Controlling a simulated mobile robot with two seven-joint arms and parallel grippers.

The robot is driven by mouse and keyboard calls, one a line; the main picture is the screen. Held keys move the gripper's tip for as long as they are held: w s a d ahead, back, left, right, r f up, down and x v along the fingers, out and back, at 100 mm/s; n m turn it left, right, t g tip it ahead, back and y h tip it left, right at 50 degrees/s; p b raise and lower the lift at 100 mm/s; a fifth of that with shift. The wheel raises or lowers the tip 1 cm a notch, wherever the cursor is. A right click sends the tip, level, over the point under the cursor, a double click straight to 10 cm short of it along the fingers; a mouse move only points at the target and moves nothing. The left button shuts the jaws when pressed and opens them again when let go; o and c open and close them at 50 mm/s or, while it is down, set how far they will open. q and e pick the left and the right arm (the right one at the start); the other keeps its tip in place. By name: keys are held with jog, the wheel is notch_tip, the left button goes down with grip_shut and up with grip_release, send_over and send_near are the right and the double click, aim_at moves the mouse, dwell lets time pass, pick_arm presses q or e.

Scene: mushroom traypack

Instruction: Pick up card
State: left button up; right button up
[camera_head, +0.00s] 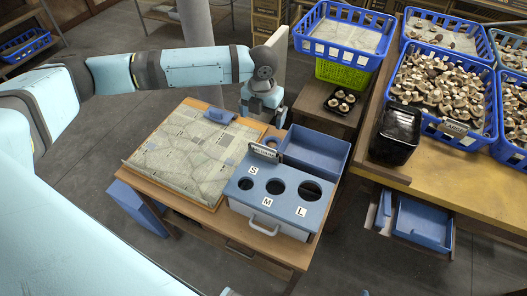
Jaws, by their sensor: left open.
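A small card-like sign with dark lettering (264,151) stands at the back edge of the blue-topped sorting box. Another labelled card (454,128) is on the front of the blue crate of mushrooms at the right. I cannot tell which one the task means. My left gripper (263,120) hangs above the back of the small wooden table, behind the sorting box and apart from both cards. It is open, and its fingers are small and partly hidden. My right gripper is not in view.
The sorting box (264,213) has round holes marked S, M and L. An empty blue tray (315,153) sits behind it. A paper-covered board (159,145) fills the table's left. A black tray stack (397,134) stands on the right bench; a small mushroom tray (340,111) is behind.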

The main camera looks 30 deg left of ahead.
pick_arm(q)
send_over(264, 152)
jog(key=f, duration=0.7)
jog(key=shift+a, duration=0.3)
jog(key=shift+d+f+p, duration=0.15)
jog(key=shift+f+p, duration=0.6)
jog(key=shift+f, duration=2.05)
jog(key=shift+c, duration=0.2)
jog(key=c, duration=0.6)
